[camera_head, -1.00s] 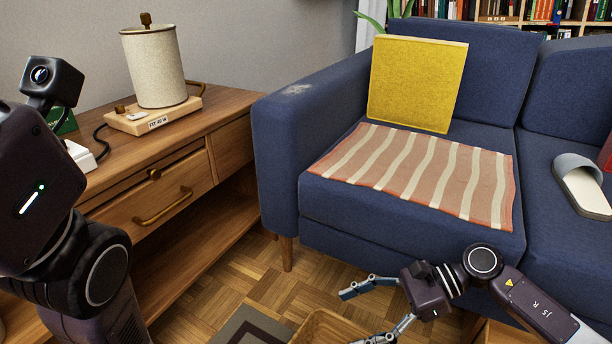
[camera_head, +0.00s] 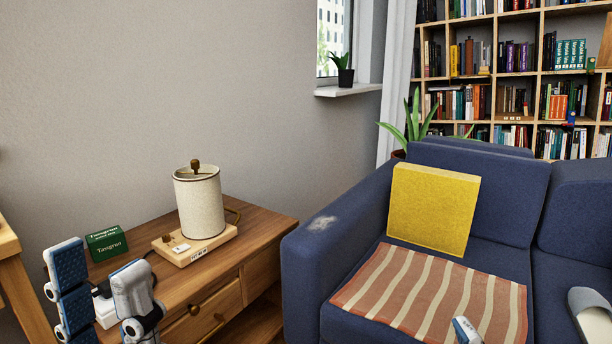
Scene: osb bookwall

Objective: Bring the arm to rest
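My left gripper (camera_head: 100,262) is at the lower left in the head view. Its two fingers with blue-grey pads point up and stand apart, with nothing held between them. It shows in front of the wooden side table (camera_head: 262,229). A white object (camera_head: 105,312) with a black cable shows behind and between the fingers, partly hidden. Of my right gripper, only one fingertip (camera_head: 466,330) shows at the bottom edge, in front of the striped cloth; the rest is out of frame.
A cream lamp (camera_head: 200,208) and a green box (camera_head: 106,243) stand on the side table. The blue sofa (camera_head: 312,262) holds a yellow cushion (camera_head: 432,208), a striped cloth (camera_head: 430,297) and a pale slipper (camera_head: 592,318). A bookshelf (camera_head: 537,72) stands behind.

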